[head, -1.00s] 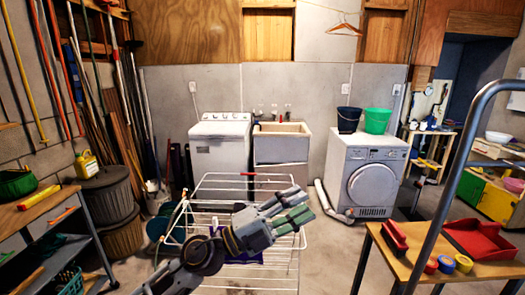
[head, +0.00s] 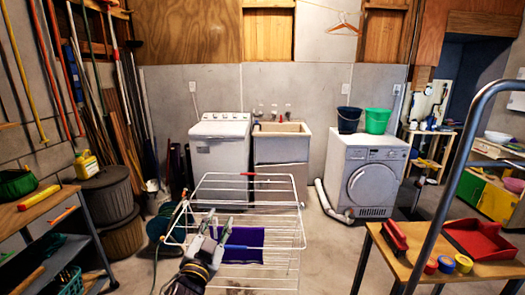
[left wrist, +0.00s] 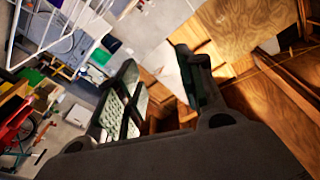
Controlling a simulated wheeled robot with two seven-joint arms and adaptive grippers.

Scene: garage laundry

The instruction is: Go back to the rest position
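My left gripper (head: 215,228) is low in the middle of the head view, in front of the white drying rack (head: 245,183). Its fingers point up and away from me. In the left wrist view the two fingers of my left gripper (left wrist: 160,95) stand apart with nothing between them. A purple cloth (head: 240,245) hangs on the rack, just right of the gripper and partly behind it. I cannot tell from the head view whether the gripper touches the rack. My right gripper is not in view.
A wooden-topped cart (head: 470,268) with a red dustpan (head: 476,238), a brush and tape rolls stands at the right. A shelf bench (head: 40,215) stands at the left. A washer (head: 220,150), a sink (head: 281,145) and a front-loading machine (head: 366,180) line the back.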

